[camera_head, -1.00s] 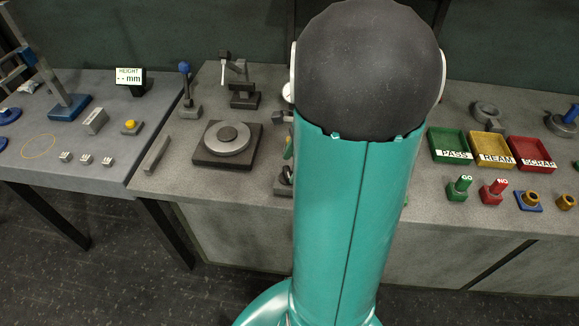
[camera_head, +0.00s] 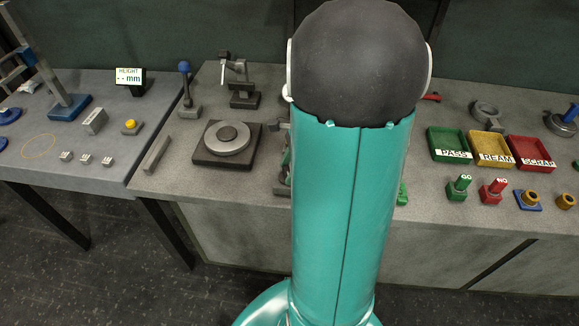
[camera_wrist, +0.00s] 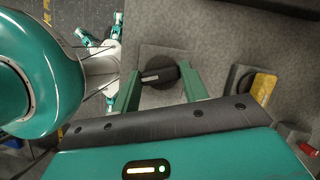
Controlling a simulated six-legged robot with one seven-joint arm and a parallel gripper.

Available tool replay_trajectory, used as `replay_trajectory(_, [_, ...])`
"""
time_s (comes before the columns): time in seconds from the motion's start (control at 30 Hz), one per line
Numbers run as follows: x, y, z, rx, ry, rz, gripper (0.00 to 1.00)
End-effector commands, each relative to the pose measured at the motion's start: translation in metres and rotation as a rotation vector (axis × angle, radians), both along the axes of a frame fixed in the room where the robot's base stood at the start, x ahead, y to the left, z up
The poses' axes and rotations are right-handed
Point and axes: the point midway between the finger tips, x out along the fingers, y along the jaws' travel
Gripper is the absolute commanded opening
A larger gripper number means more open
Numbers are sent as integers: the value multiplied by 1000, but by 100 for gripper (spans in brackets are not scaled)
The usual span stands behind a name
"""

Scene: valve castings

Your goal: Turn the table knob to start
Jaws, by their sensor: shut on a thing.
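In the wrist view a dark round knob (camera_wrist: 160,58) with a raised grip bar sits on a grey square plate (camera_wrist: 178,52) on the bench. The two green fingers of my gripper (camera_wrist: 160,74) are on either side of the knob, closed on the ends of its bar. The bar lies nearly crosswise in the picture, slightly tilted. In the head view my arm hides the knob and the gripper.
A yellow-topped block (camera_wrist: 263,87) stands right of the knob, with a red part (camera_wrist: 309,149) farther right. In the head view, a round turntable (camera_head: 228,138) lies left of my arm. Green (camera_head: 449,158), yellow (camera_head: 480,146) and red (camera_head: 520,150) trays lie right.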

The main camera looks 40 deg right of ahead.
Motion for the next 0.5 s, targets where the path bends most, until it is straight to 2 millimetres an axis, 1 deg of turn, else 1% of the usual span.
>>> replay_trajectory(0.27, [1, 0, 0, 2, 1, 107, 21])
replay_trajectory(0.5, [2, -1, 0, 1, 2, 296, 21])
